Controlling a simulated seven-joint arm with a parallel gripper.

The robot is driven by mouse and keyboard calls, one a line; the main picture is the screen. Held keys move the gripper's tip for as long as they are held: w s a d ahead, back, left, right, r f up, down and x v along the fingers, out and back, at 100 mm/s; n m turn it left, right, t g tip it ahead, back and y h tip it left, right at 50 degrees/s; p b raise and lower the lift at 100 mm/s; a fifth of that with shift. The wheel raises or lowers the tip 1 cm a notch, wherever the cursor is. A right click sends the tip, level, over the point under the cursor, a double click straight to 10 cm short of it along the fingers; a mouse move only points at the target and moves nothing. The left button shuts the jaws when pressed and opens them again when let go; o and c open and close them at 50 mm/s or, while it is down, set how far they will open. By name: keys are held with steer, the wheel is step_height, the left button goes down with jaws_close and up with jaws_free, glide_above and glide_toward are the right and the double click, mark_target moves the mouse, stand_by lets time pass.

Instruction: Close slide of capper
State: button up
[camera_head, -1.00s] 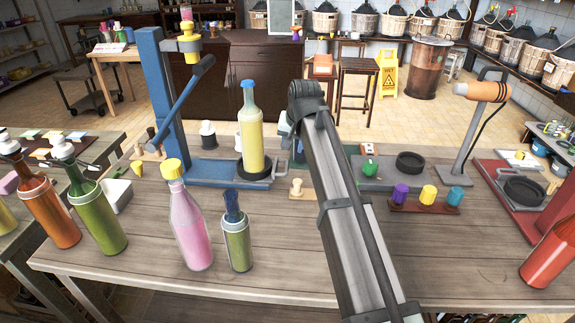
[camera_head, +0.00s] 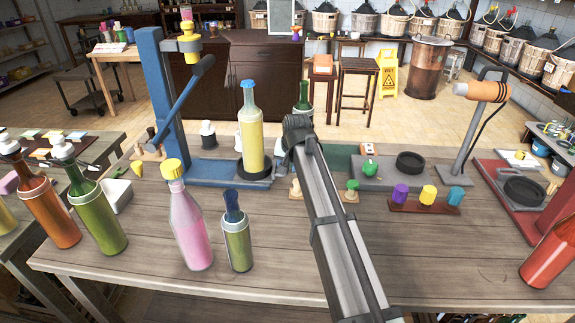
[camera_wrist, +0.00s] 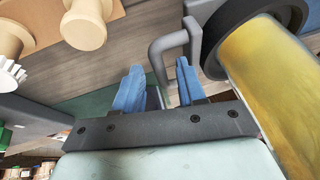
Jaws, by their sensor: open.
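The capper (camera_head: 153,95) is a blue stand with a yellow head and a lever, at the left in the head view. Its blue base (camera_head: 208,174) has a slide with a black round seat (camera_head: 241,173), drawn out to the right of the head. A yellow bottle (camera_head: 251,140) with a blue top stands upright on the seat. In the wrist view the seat (camera_wrist: 213,50), the bottle (camera_wrist: 268,85) and the slide's grey U-shaped handle (camera_wrist: 158,55) show. My gripper (camera_wrist: 158,84) is open, its blue fingers either side of the handle's near bar; contact is unclear. My arm hides it in the head view.
A pink bottle (camera_head: 188,225) and a small green bottle (camera_head: 237,235) stand in front of the capper. Wooden stoppers (camera_wrist: 85,25) lie near my gripper. A grey station with a black disc (camera_head: 410,162) and a rack of coloured caps (camera_head: 428,195) are to the right.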

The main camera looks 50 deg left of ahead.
steer(key=shift+c, duration=0.5)
jaws_close()
